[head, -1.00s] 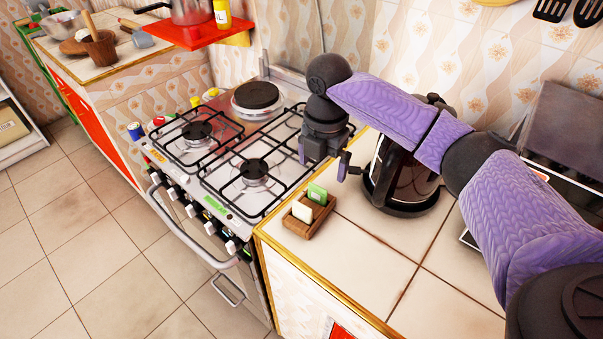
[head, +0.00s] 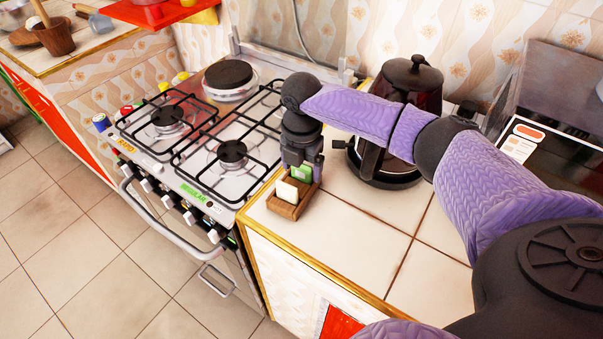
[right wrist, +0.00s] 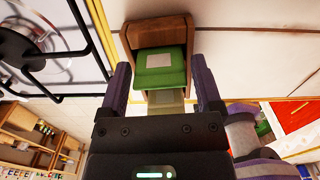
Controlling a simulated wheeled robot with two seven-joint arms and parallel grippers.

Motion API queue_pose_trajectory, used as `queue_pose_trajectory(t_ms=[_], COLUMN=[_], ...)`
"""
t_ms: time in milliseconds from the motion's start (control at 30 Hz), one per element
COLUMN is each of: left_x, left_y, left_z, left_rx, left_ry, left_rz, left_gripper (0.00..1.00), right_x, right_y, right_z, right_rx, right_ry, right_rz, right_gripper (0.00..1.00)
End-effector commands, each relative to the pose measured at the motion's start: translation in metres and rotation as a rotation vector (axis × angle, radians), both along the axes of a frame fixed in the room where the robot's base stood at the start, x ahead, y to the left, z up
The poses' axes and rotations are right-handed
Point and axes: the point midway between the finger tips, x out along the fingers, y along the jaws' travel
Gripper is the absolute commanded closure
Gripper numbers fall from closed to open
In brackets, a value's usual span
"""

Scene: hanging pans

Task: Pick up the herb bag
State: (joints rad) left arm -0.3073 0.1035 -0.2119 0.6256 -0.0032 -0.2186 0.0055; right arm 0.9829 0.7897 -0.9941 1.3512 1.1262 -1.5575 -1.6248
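A small wooden holder (head: 285,210) stands on the tiled counter at the corner beside the stove. It holds a green bag (head: 302,174) with a pale label, which looks like the herb bag, and a cream bag (head: 287,192) in front of it. My right gripper (head: 304,166) points down just above the holder, at the green bag. In the right wrist view, its two fingers are spread apart, with the green bag (right wrist: 160,76) between and beyond them; the holder (right wrist: 160,29) also shows. I cannot tell whether the fingers touch it. My left gripper is not in view.
A dark coffee maker (head: 398,105) stands close behind my right forearm. The gas stove (head: 205,150) with raised pan grates borders the holder on the left. The counter front (head: 355,235) is clear tile. A dark appliance (head: 540,150) stands at right.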

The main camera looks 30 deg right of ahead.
Motion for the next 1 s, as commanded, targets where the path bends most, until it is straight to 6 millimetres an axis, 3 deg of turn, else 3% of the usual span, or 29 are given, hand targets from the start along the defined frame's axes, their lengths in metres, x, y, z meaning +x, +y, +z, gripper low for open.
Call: queue_pose_trajectory(t_ms=[33,300,567,800,1000], left_x=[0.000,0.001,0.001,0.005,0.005], left_y=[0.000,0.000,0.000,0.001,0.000], left_z=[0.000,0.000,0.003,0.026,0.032], left_rx=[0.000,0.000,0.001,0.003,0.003], left_ry=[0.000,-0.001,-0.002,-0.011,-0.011], left_rz=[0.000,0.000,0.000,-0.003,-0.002], left_gripper=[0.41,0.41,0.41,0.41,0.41], right_x=[0.000,0.000,0.000,0.001,0.000], right_y=[0.000,0.000,0.000,0.000,0.002], right_z=[0.000,0.000,0.007,0.071,0.101], right_rx=[0.000,0.000,0.000,0.001,0.002], right_ry=[0.000,0.000,-0.001,-0.005,-0.002], right_rz=[0.000,0.000,0.000,0.000,-0.030], right_gripper=[0.30,0.87,0.88,0.88,0.88])
